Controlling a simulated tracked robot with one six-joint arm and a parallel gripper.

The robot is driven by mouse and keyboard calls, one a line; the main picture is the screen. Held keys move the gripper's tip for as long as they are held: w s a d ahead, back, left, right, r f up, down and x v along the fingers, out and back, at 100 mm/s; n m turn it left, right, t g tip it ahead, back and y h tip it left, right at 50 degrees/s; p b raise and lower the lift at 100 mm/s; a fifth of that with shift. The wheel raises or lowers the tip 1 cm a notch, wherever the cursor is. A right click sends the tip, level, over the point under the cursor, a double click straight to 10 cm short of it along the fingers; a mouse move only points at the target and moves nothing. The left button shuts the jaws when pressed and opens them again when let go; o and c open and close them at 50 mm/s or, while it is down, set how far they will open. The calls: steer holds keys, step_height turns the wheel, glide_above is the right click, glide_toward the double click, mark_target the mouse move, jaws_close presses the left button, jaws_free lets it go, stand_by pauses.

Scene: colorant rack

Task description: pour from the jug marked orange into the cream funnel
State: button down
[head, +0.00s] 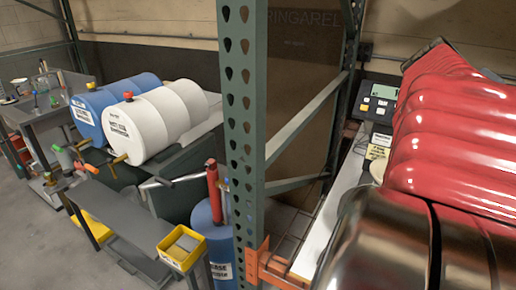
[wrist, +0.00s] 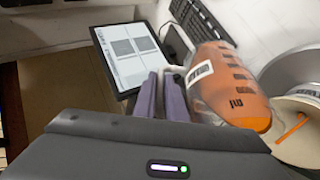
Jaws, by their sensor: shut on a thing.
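The orange jug (wrist: 236,88) is in the wrist view, right of my gripper (wrist: 166,85), with a white label and dark markings on its side. My gripper's purple fingers are shut on the jug; the exact contact is partly hidden. The jug lies tilted, its lower right end near the cream funnel (wrist: 300,148) at the right edge. A thin orange streak shows against the funnel's inside, like a stream of liquid; I cannot see the jug's mouth clearly. In the head view my red-sleeved arm hides the jug and gripper.
A tablet-like screen (wrist: 130,55) and a dark keyboard (wrist: 203,22) lie near the jug. A grey round vessel (wrist: 290,68) stands behind the funnel. In the head view a green rack post (head: 244,120) stands left of the white bench (head: 325,215), with a scale display (head: 378,101) at its back.

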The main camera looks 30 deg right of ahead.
steer(key=shift+s+d, duration=0.1)
steer(key=shift+s, duration=0.05)
steer(key=shift+s+d+f+m+t+y, duration=0.1)
steer(key=shift+s+d+f+t+y, duration=0.1)
steer(key=shift+f+t+y, duration=0.15)
steer(key=shift+s+d+f+m+t+y, duration=0.15)
steer(key=shift+d+f+t+y, duration=0.1)
steer(key=shift+f, duration=0.25)
steer(key=shift+s+d+f+m+t+y, duration=0.1)
steer(key=shift+s+d+f+t+y, duration=0.1)
steer(key=shift+f+y, duration=0.15)
steer(key=shift+s+d+f+b, duration=0.1)
steer(key=shift+s+f+b, duration=0.1)
steer(key=shift+b, duration=0.15)
steer(key=shift+s+d+f+t+y+b, duration=0.2)
steer(key=shift+s+d+t+y+b, duration=0.1)
steer(key=shift+y+b, duration=0.2)
steer(key=s+d+f+m+t+y+b, duration=0.1)
steer(key=s+d+f+t+y+b, duration=0.1)
steer(key=f, duration=0.5)
steer(key=s+d+f+t+y+b, duration=0.2)
steer(key=f+y+b, duration=0.1)
steer(key=f, duration=0.4)
steer(key=shift+m+t+b, duration=0.35)
steer(key=shift+t+b, duration=0.05)
steer(key=shift+s+r, duration=0.1)
steer(key=shift+r, duration=0.05)
